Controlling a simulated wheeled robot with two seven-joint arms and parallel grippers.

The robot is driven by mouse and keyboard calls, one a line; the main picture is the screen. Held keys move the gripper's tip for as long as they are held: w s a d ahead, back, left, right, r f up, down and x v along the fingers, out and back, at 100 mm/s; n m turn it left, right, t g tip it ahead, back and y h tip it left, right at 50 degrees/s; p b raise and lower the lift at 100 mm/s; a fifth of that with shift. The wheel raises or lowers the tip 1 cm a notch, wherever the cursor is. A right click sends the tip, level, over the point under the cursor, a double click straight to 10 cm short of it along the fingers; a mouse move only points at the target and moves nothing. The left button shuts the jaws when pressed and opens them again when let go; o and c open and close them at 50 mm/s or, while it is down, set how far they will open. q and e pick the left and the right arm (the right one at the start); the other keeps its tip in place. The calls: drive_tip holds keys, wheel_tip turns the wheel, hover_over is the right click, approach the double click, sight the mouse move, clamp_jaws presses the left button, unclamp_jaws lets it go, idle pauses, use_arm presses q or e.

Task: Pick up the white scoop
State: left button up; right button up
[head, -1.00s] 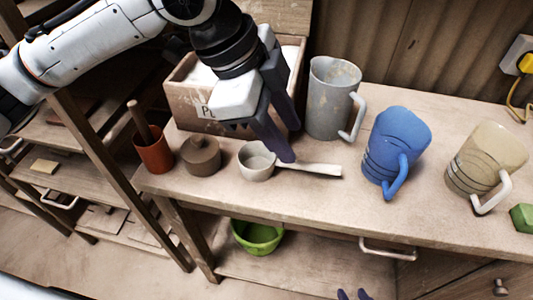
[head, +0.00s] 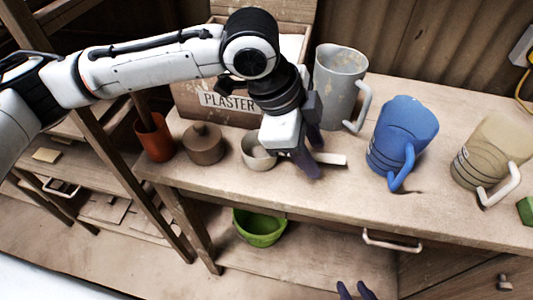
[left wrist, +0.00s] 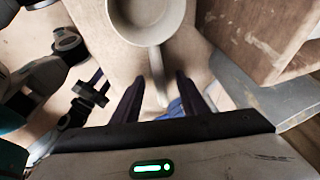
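The white scoop (head: 256,154) stands on the wooden worktop, its handle pointing right; my gripper covers part of the handle in the head view. My left gripper (head: 314,158) is over the handle. In the left wrist view the scoop's cup (left wrist: 150,14) is at the top, and its handle runs down between the two spread fingers of the left gripper (left wrist: 160,90). The fingers are open, with gaps on both sides of the handle. My right gripper (head: 355,291) shows only as two separated fingertips at the bottom edge of the head view.
A brown lidded pot (head: 203,148) and a red-brown cup (head: 156,143) with a stick stand left of the scoop. The plaster box (head: 205,112) and a grey jug (head: 338,85) are behind. A blue jug (head: 400,135) and beige jug (head: 490,155) stand right. A green bowl (head: 262,228) is below.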

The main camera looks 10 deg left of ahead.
use_arm(q)
clamp_jaws()
wheel_tip(320, 180, up, 10)
drive_tip(key=p, duration=0.1)
idle(0.5)
